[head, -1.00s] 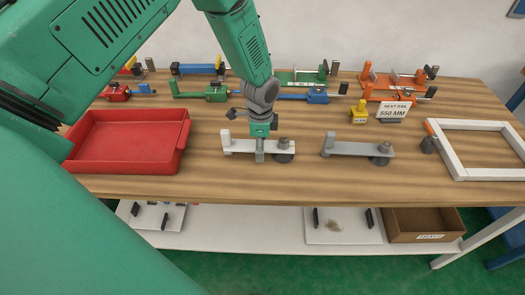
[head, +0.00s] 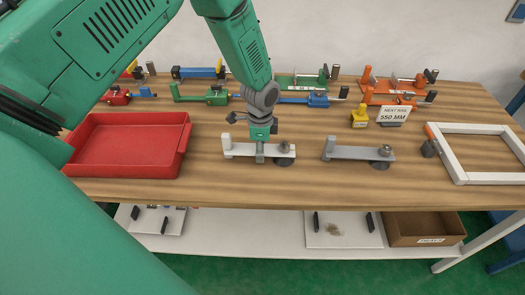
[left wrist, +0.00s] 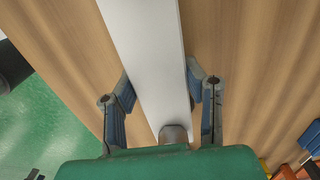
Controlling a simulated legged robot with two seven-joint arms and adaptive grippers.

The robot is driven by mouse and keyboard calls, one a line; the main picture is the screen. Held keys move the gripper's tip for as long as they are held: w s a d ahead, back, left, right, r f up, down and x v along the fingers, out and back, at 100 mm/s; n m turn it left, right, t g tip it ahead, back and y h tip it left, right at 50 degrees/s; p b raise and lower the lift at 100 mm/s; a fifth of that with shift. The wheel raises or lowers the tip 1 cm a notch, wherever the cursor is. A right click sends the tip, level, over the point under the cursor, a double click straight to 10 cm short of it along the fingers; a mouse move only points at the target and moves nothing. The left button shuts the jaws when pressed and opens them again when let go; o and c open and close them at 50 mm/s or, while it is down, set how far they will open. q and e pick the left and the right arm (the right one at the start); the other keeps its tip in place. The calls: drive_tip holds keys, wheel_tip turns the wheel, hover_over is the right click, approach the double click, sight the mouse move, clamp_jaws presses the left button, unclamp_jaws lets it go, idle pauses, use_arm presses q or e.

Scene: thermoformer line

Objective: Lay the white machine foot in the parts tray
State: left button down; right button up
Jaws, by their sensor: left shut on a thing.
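The white machine foot is a flat white bar (head: 238,150) with a grey round foot and nut at its right end, in the middle of the table in the head view. My left gripper (head: 260,155) comes down over it from above and is shut on the bar near its middle. In the left wrist view the white bar (left wrist: 148,45) runs between the two blue-grey fingers of the left gripper (left wrist: 161,90). The red parts tray (head: 120,165) is at the left of the table and looks empty. My right gripper is not in view.
A similar grey machine foot (head: 345,153) lies to the right. A white frame (head: 461,160) lies at the far right. The table between tray and white foot is clear.

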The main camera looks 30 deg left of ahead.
use_arm(q)
drive_tip(key=shift+r, duration=0.1)
idle(0.5)
drive_tip(key=shift+w+r+p, duration=0.1)
drive_tip(key=shift+r+p, duration=0.25)
wheel_tip(320, 180, up, 10)
drive_tip(key=p, duration=0.8)
drive_tip(key=shift+r, duration=0.15)
idle(0.7)
idle(0.4)
